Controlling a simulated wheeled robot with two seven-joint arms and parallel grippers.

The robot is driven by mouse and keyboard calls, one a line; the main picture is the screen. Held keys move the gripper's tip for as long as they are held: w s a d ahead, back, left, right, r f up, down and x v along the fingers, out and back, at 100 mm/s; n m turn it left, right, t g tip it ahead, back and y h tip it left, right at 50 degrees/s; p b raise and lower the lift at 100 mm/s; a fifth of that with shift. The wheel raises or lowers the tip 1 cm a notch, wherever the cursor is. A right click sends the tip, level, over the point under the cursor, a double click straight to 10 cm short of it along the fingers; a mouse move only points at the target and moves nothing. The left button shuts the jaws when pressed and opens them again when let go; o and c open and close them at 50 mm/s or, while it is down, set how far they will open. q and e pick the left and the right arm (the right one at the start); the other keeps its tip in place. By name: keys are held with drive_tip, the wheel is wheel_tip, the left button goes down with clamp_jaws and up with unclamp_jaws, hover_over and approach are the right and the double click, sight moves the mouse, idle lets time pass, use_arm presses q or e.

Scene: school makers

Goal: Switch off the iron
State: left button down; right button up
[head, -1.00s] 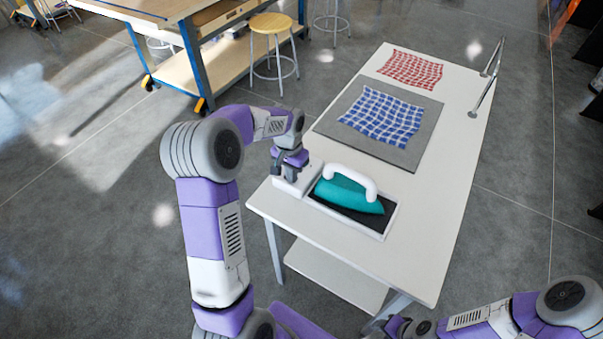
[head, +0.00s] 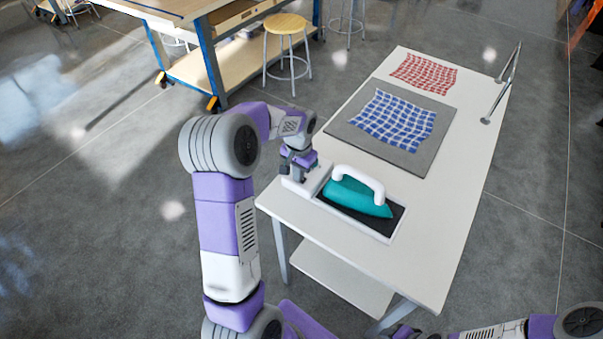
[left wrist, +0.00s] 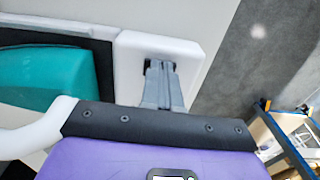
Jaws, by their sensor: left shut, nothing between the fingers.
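The iron (head: 358,197) has a teal body and a white handle. It rests on a dark pad in a white tray (head: 387,238) at the near end of the white table. The iron is partly seen at the left of the left wrist view (left wrist: 50,75). A raised white box (head: 315,179) adjoins the tray's left end. My left gripper (head: 290,177) points down at this box, left of the iron. In the left wrist view its closed, empty fingers (left wrist: 158,68) reach a dark slot on the box top (left wrist: 185,50). The fingers hide most of the slot; contact is unclear.
A blue checked cloth (head: 393,121) lies on a grey mat (head: 345,132) farther up the table. A red checked cloth (head: 425,73) lies beyond it, near a metal rail (head: 508,80). A stool (head: 286,24) and workbench (head: 211,60) stand back left.

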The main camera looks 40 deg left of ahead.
use_arm(q)
drive_tip(key=shift+s+a+f, duration=0.25)
drive_tip(key=shift+a+f, duration=0.1)
drive_tip(key=shift+r+p, duration=0.5)
drive_tip(key=r+p, duration=0.1)
drive_tip(key=r, duration=0.1)
drive_tip(key=r+p, duration=0.2)
drive_tip(key=shift+w+d+r, duration=0.15)
drive_tip(key=shift+d, duration=0.05)
wheel_tip(320, 180, up, 9)
drive_tip(key=p, duration=0.1)
drive_tip(key=shift+d+r, duration=0.2)
